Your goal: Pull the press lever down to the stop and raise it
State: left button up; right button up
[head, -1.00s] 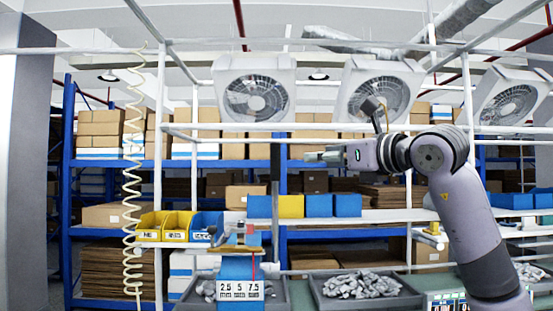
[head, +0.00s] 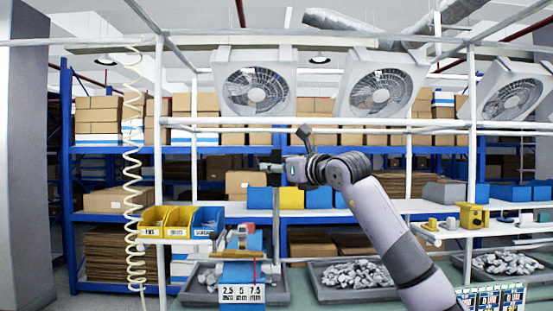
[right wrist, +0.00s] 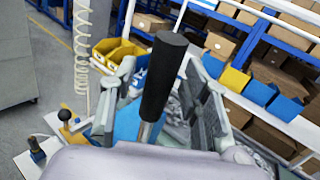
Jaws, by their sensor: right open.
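The press lever shows in the right wrist view as a thick black handle (right wrist: 165,75) on a silver rod. It stands close to upright between the two grey fingers of my right gripper (right wrist: 160,98), which are open with a finger on each side. Contact with the handle cannot be told. In the head view my right gripper (head: 269,166) is at the height of the lever's dark handle and partly covers it; the lever's rod (head: 276,215) runs down below. The blue press body (head: 240,273) carries a label with 2.5, 5 and 7.5. My left gripper is not in view.
Yellow and blue bins (head: 176,221) stand left of the press. A grey tray of metal parts (head: 345,279) lies to its right. Blue and yellow bins (head: 291,198) line the shelf behind the lever. A coiled hose (head: 132,200) hangs at left.

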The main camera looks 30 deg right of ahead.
jog(key=shift+w, duration=0.3)
jog(key=shift+c, duration=0.5)
grip_shut()
